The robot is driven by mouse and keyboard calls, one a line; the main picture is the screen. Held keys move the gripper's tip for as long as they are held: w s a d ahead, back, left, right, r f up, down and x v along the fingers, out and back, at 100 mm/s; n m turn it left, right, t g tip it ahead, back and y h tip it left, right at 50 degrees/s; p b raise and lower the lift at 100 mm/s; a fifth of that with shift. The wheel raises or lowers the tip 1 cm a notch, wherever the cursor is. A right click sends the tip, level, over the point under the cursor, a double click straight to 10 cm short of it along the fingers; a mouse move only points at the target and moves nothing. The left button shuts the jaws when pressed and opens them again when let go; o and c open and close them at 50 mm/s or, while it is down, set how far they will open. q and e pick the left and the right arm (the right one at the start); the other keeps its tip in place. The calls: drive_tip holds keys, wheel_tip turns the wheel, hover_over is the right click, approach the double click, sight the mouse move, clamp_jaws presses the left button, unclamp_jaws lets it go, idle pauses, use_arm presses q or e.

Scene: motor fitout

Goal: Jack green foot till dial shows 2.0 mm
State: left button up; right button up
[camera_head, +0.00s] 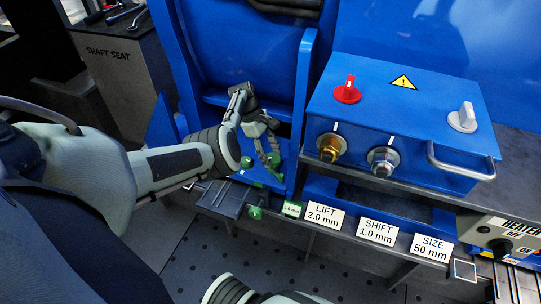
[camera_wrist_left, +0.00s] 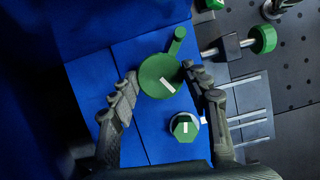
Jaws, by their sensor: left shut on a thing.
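A green round knob with a short side handle (camera_wrist_left: 157,76) and a white mark sits on the blue machine foot. My left gripper (camera_wrist_left: 160,82) has its two fingers on either side of this knob and is shut on it. In the head view my left gripper (camera_head: 270,158) reaches down to the blue frame and partly hides the knob. A green hex bolt with a white mark (camera_wrist_left: 185,127) is just below the knob in the wrist view. A small green dial display (camera_head: 291,208) is beside the LIFT label; its digits are too small to read surely.
Labels read LIFT 2.0 mm (camera_head: 323,215), SHIFT 1.0 mm (camera_head: 377,232) and SIZE 50 mm (camera_head: 432,247). A blue control box (camera_head: 400,115) with a red knob (camera_head: 347,91) stands to the right. Another green knob (camera_head: 255,212) is low, near the rail.

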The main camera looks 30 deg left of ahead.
use_arm(q)
drive_tip(key=shift+f, duration=0.1)
use_arm(e)
drive_tip(key=shift+r, duration=0.5)
drive_tip(key=shift+d, duration=0.1)
use_arm(q)
drive_tip(key=o, duration=1.2)
drive_tip(key=shift+c, duration=0.2)
use_arm(e)
drive_tip(key=shift+s+f, duration=0.15)
drive_tip(key=shift+f, duration=0.05)
drive_tip(key=shift+r, duration=0.1)
